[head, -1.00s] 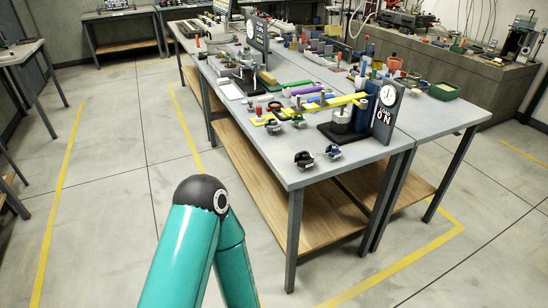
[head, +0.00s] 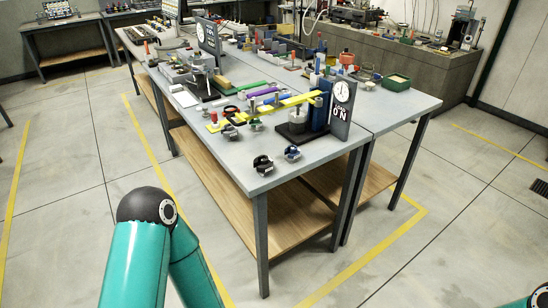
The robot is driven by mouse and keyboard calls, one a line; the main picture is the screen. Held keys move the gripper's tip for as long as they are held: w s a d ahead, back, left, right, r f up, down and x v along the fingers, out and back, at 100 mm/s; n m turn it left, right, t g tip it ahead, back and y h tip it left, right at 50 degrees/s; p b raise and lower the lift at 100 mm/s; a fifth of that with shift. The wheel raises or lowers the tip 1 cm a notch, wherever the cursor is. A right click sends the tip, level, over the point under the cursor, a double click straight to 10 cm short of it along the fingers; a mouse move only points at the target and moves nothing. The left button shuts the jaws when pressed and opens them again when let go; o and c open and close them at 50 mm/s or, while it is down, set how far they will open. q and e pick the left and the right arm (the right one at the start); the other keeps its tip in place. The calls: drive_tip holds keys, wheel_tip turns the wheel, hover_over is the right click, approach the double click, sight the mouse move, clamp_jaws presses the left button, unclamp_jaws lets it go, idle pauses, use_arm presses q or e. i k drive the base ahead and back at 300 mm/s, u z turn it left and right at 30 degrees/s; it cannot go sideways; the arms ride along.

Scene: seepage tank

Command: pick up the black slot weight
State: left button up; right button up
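A small black piece (head: 263,165) lies near the front corner of the grey workbench (head: 262,183). It looks like the black slot weight, but it is too small to be sure. A similar dark piece with blue (head: 292,153) lies just right of it, apart from it. Another with green (head: 230,132) lies farther back on the left. My teal arm parts show at the lower left and in the lower right corner. Neither gripper is in view, and nothing of mine touches the bench.
A yellow beam (head: 272,109) and a stand with a dial gauge (head: 342,101) stand behind the small pieces. A green tray (head: 397,82) sits at the back right. A wooden shelf (head: 225,180) is under the bench. The floor in front is clear, with yellow lines.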

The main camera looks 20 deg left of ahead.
sight(265, 166)
drive_tip(key=i, duration=0.85)
drive_tip(key=u, duration=0.05)
